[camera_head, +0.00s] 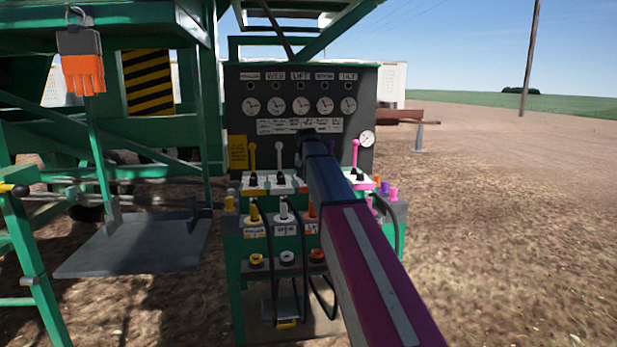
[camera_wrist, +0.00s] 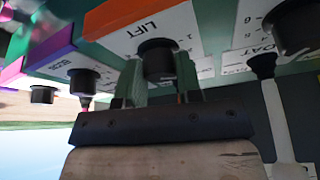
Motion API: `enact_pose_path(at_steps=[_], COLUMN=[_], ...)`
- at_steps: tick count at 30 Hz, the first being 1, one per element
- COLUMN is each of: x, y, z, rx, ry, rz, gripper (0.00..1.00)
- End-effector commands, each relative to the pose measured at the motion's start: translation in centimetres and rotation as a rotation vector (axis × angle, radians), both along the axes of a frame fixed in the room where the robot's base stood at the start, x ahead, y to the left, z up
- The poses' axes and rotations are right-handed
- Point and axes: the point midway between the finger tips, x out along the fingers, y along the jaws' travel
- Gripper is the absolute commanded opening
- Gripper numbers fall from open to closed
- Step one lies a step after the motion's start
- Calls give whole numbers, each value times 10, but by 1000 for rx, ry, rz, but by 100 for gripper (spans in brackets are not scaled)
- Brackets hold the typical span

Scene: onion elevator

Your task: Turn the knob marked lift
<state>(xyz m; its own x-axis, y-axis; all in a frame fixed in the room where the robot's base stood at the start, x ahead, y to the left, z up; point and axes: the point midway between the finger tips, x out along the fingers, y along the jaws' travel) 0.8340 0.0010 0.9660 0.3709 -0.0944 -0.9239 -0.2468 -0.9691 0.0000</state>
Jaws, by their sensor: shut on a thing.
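The black knob (camera_wrist: 158,58) on the white plate marked LIFT (camera_wrist: 145,25) is at the upper middle of the wrist view. The plate has an orange edge and looks upside down there. My gripper (camera_wrist: 160,80) has its two greenish fingers on either side of this knob, shut on it. The knob's lower part is partly hidden by the gripper. In the head view my arm covers the lift knob and my gripper. The control panel (camera_head: 236,90) stands behind, with a LIFT label (camera_head: 300,76) above its middle gauge.
In the wrist view a knob (camera_wrist: 83,80) stands to the left, and another knob (camera_wrist: 290,28) to the upper right. In the head view upright levers (camera_head: 252,155) and hose fittings (camera_head: 285,213) crowd the green console. A green frame stands left; open ground lies right.

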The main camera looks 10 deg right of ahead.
Motion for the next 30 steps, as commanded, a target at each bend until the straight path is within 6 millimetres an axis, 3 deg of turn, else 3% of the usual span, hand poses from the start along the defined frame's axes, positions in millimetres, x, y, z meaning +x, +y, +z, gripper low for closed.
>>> enact_pose_path(at_steps=[14, 15, 16, 26, 30], x=[0, 0, 0, 0, -5], y=[0, 0, 0, 0, 1], z=[0, 0, 0, 1, 12], rx=[0, 0, 0, 0, 0], ry=[-1, -1, -1, 0, -1], rz=[-14, -14, -14, -13, -13], gripper=[9, 46, 56, 58, 58])
